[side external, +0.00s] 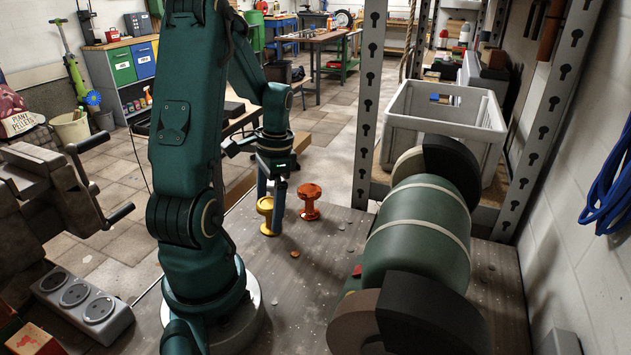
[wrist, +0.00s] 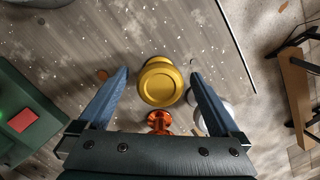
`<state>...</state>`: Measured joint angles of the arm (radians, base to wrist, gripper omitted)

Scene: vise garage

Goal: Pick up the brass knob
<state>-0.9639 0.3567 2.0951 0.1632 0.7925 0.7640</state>
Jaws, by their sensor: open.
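The brass knob (side external: 265,206) is a yellow, round-topped knob standing on the bench at the foot of my gripper. In the wrist view the brass knob (wrist: 160,82) lies between my two blue fingers, with a visible gap on each side. My gripper (side external: 270,225) points down, open and empty, its fingers low around the knob; it also shows in the wrist view (wrist: 159,75). A copper-orange knob (side external: 309,200) stands just right of the fingers. In the wrist view the copper-orange knob (wrist: 158,121) is partly hidden near the gripper's palm.
A silvery round thing (wrist: 194,98) is partly hidden behind the right finger in the wrist view. A green bench grinder (side external: 420,235) stands to the right, with a pale crate (side external: 440,130) behind it. A grey socket block (side external: 80,300) is at front left. Small discs lie scattered on the bench.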

